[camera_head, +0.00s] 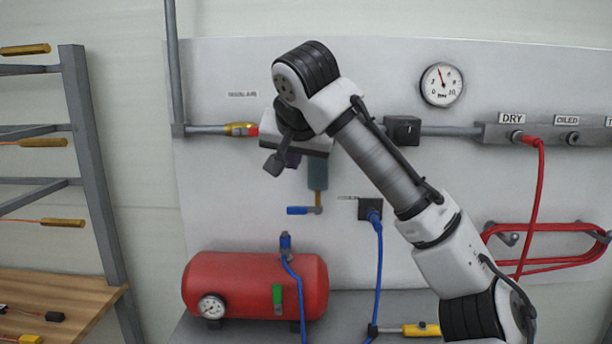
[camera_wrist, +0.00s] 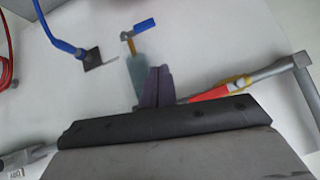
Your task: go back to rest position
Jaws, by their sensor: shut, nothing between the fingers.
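My arm reaches up from the lower right across the wall panel in the head view. My gripper (camera_head: 293,160) hangs at its end, in front of the air pipe and just left of the teal filter bowl (camera_head: 317,172). It is partly hidden by my wrist. In the wrist view, the two purple fingers of my gripper (camera_wrist: 158,75) are together with nothing between them. Behind them show the teal bowl (camera_wrist: 141,85), the blue-handled valve (camera_wrist: 140,28) and the red and yellow fitting (camera_wrist: 213,92). I cannot tell whether the fingers touch anything.
A red air tank (camera_head: 255,272) stands below. A blue hose (camera_head: 379,265) hangs from a wall outlet. A gauge (camera_head: 441,84), a red hose (camera_head: 540,190) and a red hose coil (camera_head: 550,228) are at the right. A grey rack (camera_head: 95,170) and wooden bench (camera_head: 75,290) stand left.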

